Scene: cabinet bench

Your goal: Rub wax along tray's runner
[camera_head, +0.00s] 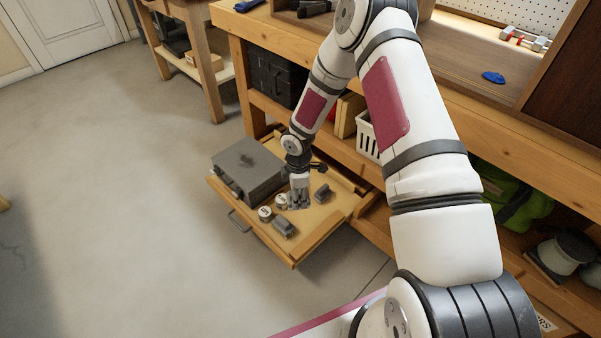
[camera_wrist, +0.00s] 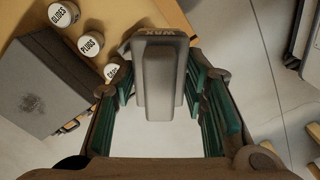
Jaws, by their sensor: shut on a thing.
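The wooden tray (camera_head: 296,252) is pulled out from under the bench. My gripper (camera_head: 299,203) is low over its middle. In the wrist view my gripper (camera_wrist: 160,85) has its teal-padded fingers on either side of a grey block of wax (camera_wrist: 159,75), marked WAX, and is shut on it. The head view does not show clearly how the wax sits in the fingers. The tray's outer side (camera_head: 320,238) faces the front right; I cannot make out a separate runner on it.
A grey case (camera_head: 248,168) fills the tray's left part. Small round lidded jars (camera_head: 265,213) and grey blocks, one near the front (camera_head: 284,226) and one to the right (camera_head: 322,193), are close to my gripper. A white basket (camera_head: 367,135) stands on the bench shelf behind. The floor at left is clear.

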